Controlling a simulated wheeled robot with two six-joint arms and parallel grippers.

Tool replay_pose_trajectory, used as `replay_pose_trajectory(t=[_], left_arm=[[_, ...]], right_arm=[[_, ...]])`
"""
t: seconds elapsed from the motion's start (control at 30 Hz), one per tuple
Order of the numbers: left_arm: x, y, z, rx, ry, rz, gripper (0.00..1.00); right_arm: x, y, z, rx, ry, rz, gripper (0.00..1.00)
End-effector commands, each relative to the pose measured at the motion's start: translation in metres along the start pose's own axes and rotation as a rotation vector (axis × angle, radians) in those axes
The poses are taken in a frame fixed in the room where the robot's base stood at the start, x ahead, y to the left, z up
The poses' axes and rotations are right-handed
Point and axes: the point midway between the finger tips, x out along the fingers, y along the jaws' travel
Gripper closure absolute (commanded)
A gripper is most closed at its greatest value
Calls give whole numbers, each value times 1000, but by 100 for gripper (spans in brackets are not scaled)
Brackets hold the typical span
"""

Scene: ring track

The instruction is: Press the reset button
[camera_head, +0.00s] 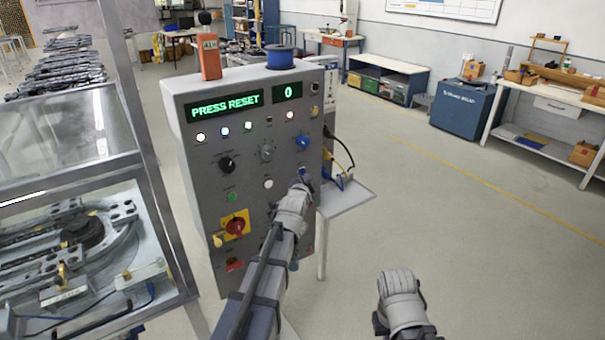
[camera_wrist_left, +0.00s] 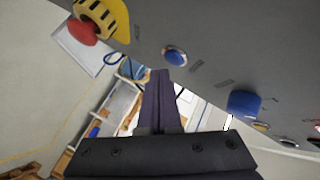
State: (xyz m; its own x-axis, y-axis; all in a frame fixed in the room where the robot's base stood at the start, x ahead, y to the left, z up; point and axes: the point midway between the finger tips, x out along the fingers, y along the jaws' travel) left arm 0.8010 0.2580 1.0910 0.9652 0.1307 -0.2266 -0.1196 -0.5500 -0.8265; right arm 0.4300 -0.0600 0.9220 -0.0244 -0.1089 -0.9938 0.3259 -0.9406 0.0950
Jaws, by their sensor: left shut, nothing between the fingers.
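The grey control panel (camera_head: 200,160) has a lit display (camera_head: 224,106) reading "PRESS RESET" and a small display (camera_head: 287,91) showing 0. My left gripper (camera_head: 303,181) is at the panel's right side, below a blue knob (camera_head: 303,142). In the left wrist view, its fingers (camera_wrist_left: 159,75) are shut and empty. Their tips are close to a round blue button (camera_wrist_left: 175,56); I cannot tell whether they touch it. The blue knob (camera_wrist_left: 245,103) is farther right there. The button labels are too small to read. Only part of my right arm shows, without fingers.
A yellow, black-striped housing with a red button (camera_wrist_left: 84,30) is at upper left in the left wrist view. A small shelf with cables (camera_head: 346,196) stands right of the panel. A framed cabinet (camera_head: 140,150) is on the left. The floor at right is clear.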

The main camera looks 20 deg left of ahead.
Motion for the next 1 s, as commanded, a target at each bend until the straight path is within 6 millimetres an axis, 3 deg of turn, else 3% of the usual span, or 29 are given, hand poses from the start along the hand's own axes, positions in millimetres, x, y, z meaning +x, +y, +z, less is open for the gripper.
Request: replay_pose_trajectory(t=[1.0], left_arm=[[6, -4, 4, 0, 0, 0, 100]], right_arm=[[0, 0, 0, 0, 0, 0, 100]])
